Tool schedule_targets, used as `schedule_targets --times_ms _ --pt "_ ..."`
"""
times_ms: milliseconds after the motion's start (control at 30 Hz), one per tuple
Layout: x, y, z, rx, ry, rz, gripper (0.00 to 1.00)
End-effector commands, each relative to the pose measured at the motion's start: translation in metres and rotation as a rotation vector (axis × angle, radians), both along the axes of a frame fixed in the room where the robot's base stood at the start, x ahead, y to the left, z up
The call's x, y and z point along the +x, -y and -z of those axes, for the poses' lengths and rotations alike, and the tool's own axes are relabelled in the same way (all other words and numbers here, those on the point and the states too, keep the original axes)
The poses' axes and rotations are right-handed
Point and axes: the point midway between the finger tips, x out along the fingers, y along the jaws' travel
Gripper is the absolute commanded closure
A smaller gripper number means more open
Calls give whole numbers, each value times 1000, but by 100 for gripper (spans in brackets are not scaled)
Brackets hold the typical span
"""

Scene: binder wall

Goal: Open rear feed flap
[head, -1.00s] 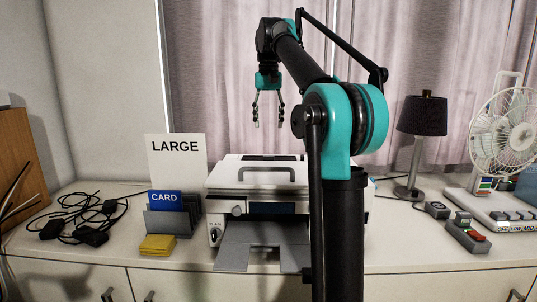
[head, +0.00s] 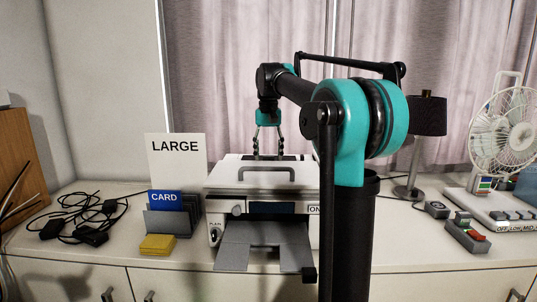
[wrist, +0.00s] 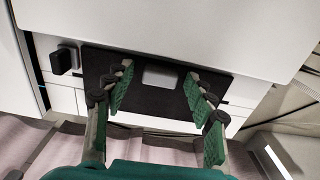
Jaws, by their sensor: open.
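The white printer (head: 225,177) stands on the counter, with a grey handle on its lid and a grey tray out in front. In the wrist view, a dark panel, apparently the rear feed flap (wrist: 152,108), lies in the printer's back part with a light grey tab (wrist: 160,77) near its middle. The panel looks closed. My gripper (head: 267,156) points down over the printer's rear edge. In the wrist view its open fingers (wrist: 158,80) stand on either side of the tab, with nothing between them but the tab below. I cannot tell whether the tips touch the panel.
Left of the printer stand a holder with LARGE (head: 176,150) and CARD (head: 166,198) sheets, a yellow pad (head: 158,244) and tangled black cables (head: 80,215). Right are a lamp (head: 421,116), a fan (head: 503,130) and small switch boxes (head: 465,238). Curtains hang close behind.

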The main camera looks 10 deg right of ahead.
Motion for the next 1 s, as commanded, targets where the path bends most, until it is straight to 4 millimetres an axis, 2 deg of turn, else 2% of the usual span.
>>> schedule_targets --times_ms 100,533,1000 --pt "0 0 0 0 0 0 47" --pt "0 0 0 0 0 0 100" --pt "3 1 -4 0 1 0 100"
